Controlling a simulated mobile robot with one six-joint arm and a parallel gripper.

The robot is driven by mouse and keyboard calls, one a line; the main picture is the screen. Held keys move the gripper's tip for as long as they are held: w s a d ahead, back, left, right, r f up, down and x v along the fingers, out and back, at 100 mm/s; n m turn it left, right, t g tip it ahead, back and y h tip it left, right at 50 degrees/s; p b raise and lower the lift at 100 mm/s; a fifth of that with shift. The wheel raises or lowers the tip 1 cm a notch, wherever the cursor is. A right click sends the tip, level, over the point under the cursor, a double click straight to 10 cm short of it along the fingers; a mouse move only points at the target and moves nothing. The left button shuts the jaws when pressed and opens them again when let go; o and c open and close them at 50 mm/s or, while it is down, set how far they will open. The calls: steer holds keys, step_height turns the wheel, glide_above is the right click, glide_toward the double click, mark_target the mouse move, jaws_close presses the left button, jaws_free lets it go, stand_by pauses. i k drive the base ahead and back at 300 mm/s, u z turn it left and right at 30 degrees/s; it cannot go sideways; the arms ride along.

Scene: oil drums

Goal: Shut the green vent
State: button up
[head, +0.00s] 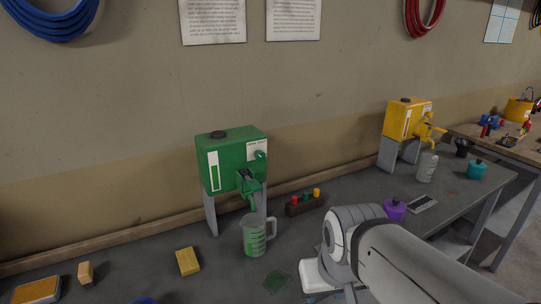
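The green oil drum (233,160) stands on grey legs at the back of the bench, against the wall. A round green knob (260,156), which looks like the vent, sits on its right-hand face below a white label. I cannot tell whether it is open or shut. Below it is the green tap (247,184). A clear jug (254,235) with green contents stands under the tap. My arm comes in from the lower right, with its wrist at the bottom, to the right of the jug and apart from the drum. The fingers of my gripper do not show.
A green patch (276,282) lies on the bench before the jug. A rack with coloured caps (305,203) stands right of the drum. A yellow sponge-like block (187,261) lies left. A yellow drum (406,118) and purple pot (395,209) are farther right.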

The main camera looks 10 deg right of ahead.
mark_target(259, 156)
steer(key=z, duration=1)
steer(key=k, duration=0.75)
steer(key=u, duration=0.45)
steer(key=i, duration=1)
steer(key=u, duration=0.1)
